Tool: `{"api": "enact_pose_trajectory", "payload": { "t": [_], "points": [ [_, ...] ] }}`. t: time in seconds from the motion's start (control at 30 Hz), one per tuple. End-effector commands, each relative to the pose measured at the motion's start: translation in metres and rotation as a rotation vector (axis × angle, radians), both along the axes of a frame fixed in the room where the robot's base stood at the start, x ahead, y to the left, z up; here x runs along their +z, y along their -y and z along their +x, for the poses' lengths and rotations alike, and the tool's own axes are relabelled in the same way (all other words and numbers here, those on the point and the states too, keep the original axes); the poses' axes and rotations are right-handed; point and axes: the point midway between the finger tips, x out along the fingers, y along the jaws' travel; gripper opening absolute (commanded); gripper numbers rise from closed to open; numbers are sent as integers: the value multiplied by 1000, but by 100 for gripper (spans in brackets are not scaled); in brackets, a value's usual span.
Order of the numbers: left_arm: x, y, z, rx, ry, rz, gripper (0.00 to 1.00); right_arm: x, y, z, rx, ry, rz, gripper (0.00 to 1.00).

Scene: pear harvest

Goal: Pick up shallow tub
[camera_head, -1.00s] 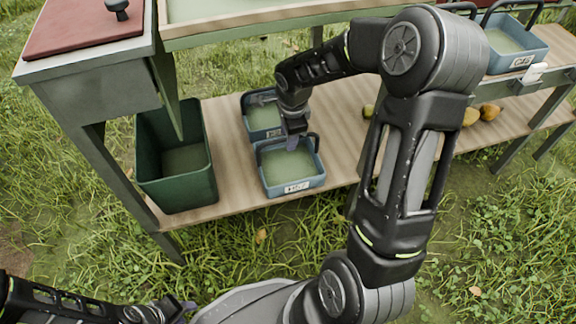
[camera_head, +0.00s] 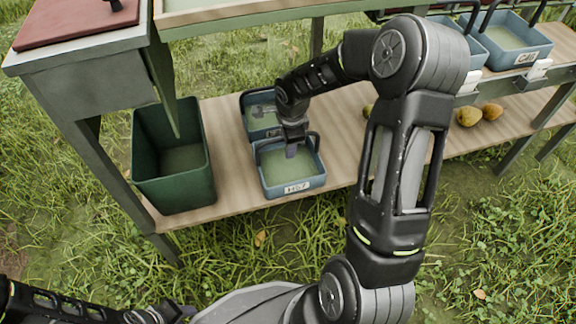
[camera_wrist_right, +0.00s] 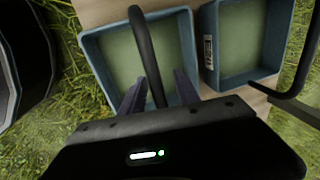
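A shallow blue-grey tub (camera_head: 292,187) with a white label and a dark hoop handle stands at the front of the low wooden shelf. My right gripper (camera_head: 291,152) is over this tub in the head view. In the right wrist view, the fingers of my right gripper (camera_wrist_right: 158,92) are apart, one on each side of the dark handle (camera_wrist_right: 146,50). The handle passes between them, and contact is not clear. The tub (camera_wrist_right: 95,62) fills the left middle there. My left gripper (camera_head: 178,312) shows only partly at the bottom left; its fingers are unclear.
A second shallow tub (camera_head: 259,97) stands close behind the first. A tall green bin (camera_head: 172,196) stands to the left. More tubs (camera_head: 516,63) sit on a raised rack at right. Pears (camera_head: 480,114) lie on the shelf. Grass lies in front.

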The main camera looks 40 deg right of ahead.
Motion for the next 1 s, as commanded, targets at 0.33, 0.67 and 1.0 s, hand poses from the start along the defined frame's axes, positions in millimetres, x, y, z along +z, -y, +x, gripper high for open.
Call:
{"api": "enact_pose_trajectory", "payload": {
  "t": [0.33, 0.67, 1.0],
  "points": [
    [0, 0, 0, 0, 0, 0, 36, 0, 0, 0, 0, -1, 0, 38],
    [0, 0, 0, 0, 0, 0, 36, 0, 0, 0, 0, -1, 0, 18],
    [0, 0, 0, 0, 0, 0, 36, 0, 0, 0, 0, -1, 0, 0]
  ]
}}
